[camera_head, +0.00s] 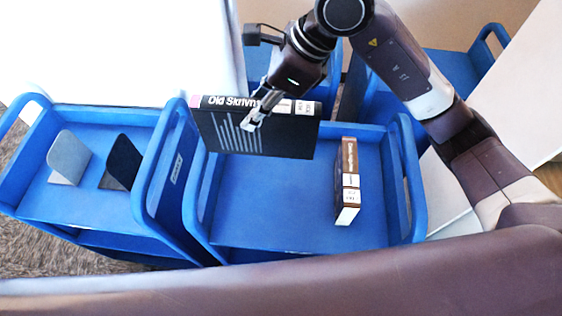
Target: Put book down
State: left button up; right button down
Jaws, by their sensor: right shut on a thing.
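A black book (290,139) with white lines on its cover and "Old Skrivn" on its spine is in my right gripper (254,115). The gripper is shut on the book near the middle of its spine, and the spine faces up. The book is over the back left part of the blue cart (270,218) in the middle. I cannot tell whether its lower edge touches the cart. My left gripper does not show.
A brown book (347,182) with white labels stands at the right side of the middle cart. The left blue cart (75,205) holds a grey bookend (68,157) and a black bookend (121,161). More blue carts stand behind. The middle cart's front left surface is clear.

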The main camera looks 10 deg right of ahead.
jog(key=p, duration=0.1)
send_over(259, 151)
jog(key=w, duration=0.1)
notch_tip(259, 151, down, 6)
jog(key=shift+f, duration=0.15)
jog(key=f+p, duration=0.1)
jog(key=f, duration=0.6)
jog(key=shift+w+f+p, duration=0.15)
jog(key=shift+w+p, duration=0.05)
jog(key=shift+p, duration=0.15)
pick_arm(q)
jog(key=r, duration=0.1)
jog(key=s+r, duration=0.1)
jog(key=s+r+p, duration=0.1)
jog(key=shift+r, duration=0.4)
pick_arm(e)
notch_tip(259, 151, down, 4)
jog(key=shift+f, duration=0.25)
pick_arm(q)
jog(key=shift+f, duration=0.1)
pick_arm(e)
jog(key=shift+f, duration=0.15)
jog(key=c, duration=1.7)
grip_release()
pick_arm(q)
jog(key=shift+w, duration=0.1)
pick_arm(e)
jog(key=shift+o, duration=0.2)
